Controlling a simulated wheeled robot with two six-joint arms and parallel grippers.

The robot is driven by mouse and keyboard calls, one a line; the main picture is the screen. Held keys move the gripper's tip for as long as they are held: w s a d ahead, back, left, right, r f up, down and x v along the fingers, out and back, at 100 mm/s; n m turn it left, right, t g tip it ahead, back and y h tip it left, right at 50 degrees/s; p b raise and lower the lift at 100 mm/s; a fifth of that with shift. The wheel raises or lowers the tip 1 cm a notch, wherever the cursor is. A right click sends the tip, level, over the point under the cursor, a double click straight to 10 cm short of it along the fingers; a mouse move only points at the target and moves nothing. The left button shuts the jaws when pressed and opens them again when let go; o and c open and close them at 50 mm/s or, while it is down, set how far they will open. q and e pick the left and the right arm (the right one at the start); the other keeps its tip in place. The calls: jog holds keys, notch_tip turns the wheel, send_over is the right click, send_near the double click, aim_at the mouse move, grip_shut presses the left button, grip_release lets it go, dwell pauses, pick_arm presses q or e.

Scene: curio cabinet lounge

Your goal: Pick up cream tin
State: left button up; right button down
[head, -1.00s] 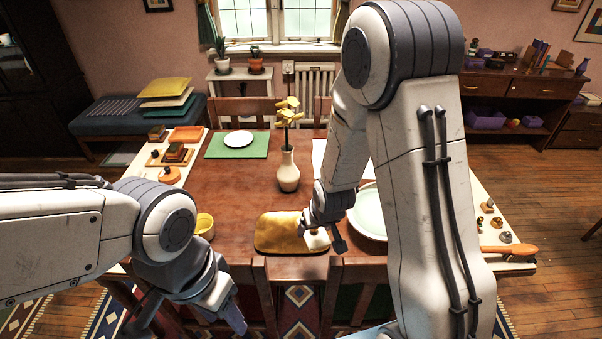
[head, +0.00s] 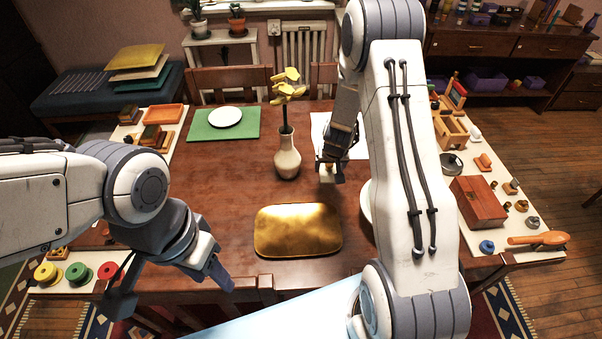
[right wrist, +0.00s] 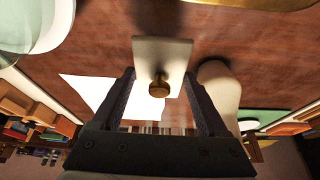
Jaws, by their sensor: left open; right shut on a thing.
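The cream tin (head: 327,174) is a small pale block with a brass knob, seen in the head view right of the vase. In the right wrist view the cream tin (right wrist: 163,52) sits between my two fingers, its knob towards the camera. My right gripper (head: 331,160) is shut on it; it also shows in the right wrist view (right wrist: 160,88). I cannot tell for certain how high the tin is above the table. My left gripper (head: 172,290) is open and empty at the table's front left, away from the tin.
A bare gold tray (head: 298,231) lies at the table's front middle. A cream vase (head: 288,163) with yellow flowers stands just left of the tin. A white plate (head: 366,203) is partly hidden behind my right arm. Side boards hold many small items. The table's centre left is clear.

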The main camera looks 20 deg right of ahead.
jog(key=b, duration=0.3)
send_over(327, 191)
jog(key=s, duration=0.1)
notch_tip(327, 191, down, 5)
jog(key=shift+s+a+f, duration=0.15)
jog(key=shift+f, duration=2.5)
